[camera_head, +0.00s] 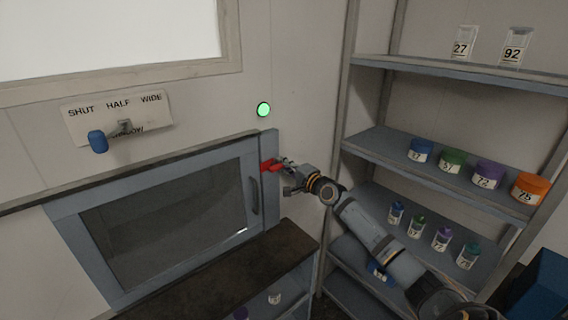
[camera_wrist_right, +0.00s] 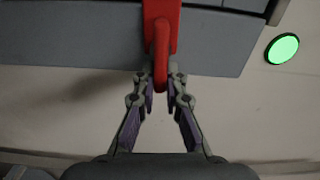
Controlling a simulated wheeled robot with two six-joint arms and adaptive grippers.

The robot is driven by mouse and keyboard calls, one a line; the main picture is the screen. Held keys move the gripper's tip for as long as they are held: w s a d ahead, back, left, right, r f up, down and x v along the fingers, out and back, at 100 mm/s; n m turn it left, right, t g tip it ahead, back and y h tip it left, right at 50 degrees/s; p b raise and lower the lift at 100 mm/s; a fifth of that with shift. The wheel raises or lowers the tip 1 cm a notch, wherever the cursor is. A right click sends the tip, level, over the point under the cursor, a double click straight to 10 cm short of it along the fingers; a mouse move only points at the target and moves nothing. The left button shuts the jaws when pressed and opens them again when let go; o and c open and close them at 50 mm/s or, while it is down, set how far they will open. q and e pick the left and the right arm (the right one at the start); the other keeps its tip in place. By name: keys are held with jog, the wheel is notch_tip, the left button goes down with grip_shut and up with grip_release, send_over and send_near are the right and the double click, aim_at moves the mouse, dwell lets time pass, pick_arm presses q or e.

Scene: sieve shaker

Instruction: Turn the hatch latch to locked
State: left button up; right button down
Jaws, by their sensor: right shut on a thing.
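The hatch (camera_head: 170,225) is a blue-grey framed door with a dark glass pane, and it looks closed in the head view. Its red latch (camera_head: 267,166) is on the right side of the frame. My right gripper (camera_head: 284,168) reaches it from the right and is shut on the latch. In the right wrist view the red latch (camera_wrist_right: 161,30) extends from the grey frame, its end between the fingertips of my right gripper (camera_wrist_right: 160,84). My left gripper does not show.
A green round light (camera_head: 264,109) is on the wall above the latch. A lever plate (camera_head: 80,120) marked SHUT, HALF, WIDE has a blue knob (camera_head: 98,142). Shelves (camera_head: 385,150) with numbered jars stand right. A dark ledge (camera_head: 215,272) lies below the hatch.

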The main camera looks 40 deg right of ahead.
aim_at(276, 135)
jog(key=shift+f+m, duration=0.15)
jog(key=shift+m, duration=0.35)
jog(key=c, duration=1.4)
grip_release()
jog(key=shift+w, duration=0.1)
notch_tip(276, 135, up, 10)
jog(key=shift+a+r, duration=0.1)
jog(key=shift+f, duration=0.2)
